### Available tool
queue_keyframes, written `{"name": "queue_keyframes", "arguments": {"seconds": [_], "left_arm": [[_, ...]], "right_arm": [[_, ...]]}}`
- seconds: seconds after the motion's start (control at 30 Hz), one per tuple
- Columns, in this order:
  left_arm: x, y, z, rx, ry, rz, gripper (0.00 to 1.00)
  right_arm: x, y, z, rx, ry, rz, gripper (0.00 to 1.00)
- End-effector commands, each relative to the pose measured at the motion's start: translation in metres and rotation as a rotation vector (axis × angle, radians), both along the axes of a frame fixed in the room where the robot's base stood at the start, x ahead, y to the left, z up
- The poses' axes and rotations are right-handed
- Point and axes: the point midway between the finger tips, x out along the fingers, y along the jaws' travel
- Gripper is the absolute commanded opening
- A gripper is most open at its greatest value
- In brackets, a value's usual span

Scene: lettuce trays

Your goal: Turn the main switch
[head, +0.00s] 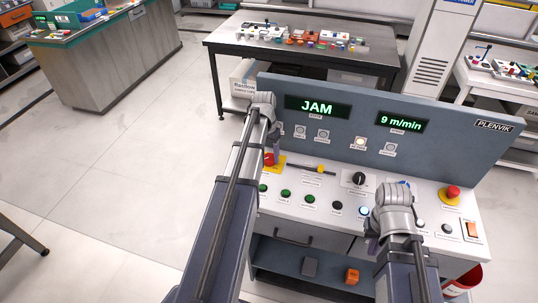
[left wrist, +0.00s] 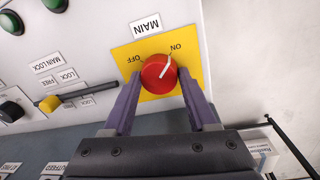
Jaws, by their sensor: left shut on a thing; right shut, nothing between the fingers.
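The main switch (left wrist: 159,74) is a round red knob with a white pointer line on a yellow plate (left wrist: 124,57) under a MAIN label. The pointer line is towards the ON mark, at the upper right of the knob in the left wrist view. My left gripper (left wrist: 160,88) has one purple finger on each side of the knob and is shut on it. In the head view my left gripper (head: 273,150) partly covers the red knob (head: 268,160). My right gripper (head: 372,246) is shut and empty, low over the panel's front, right of the middle.
The console has a yellow main lock slider (head: 320,169), several buttons, a black rotary knob (head: 359,179) and a red mushroom button (head: 453,192). One display (head: 318,107) reads JAM; another (head: 402,121) reads 9 m/min. Open floor lies to the left.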

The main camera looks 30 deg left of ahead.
Motion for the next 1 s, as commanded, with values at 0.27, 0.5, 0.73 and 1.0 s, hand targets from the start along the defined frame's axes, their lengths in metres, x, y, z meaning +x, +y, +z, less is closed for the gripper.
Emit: {"name": "queue_keyframes", "arguments": {"seconds": [0.27, 0.5, 0.73, 1.0], "left_arm": [[0.0002, -0.0002, 0.0000, 0.000, 0.000, -0.014, 0.02], [0.0002, -0.0003, 0.0000, 0.000, 0.000, -0.014, 0.60], [0.0001, -0.0002, 0.0000, 0.000, 0.000, -0.012, 0.86], [0.0001, -0.0001, 0.0003, 0.000, 0.000, -0.012, 0.88]], "right_arm": [[0.0000, 0.0000, 0.0000, 0.000, 0.000, 0.000, 0.00], [0.0000, 0.0000, 0.0000, 0.000, 0.000, 0.000, 0.00], [0.0000, 0.0000, 0.0000, 0.000, 0.000, 0.000, 0.00], [0.0000, 0.0000, 0.0004, 0.000, 0.000, 0.000, 0.00]]}}
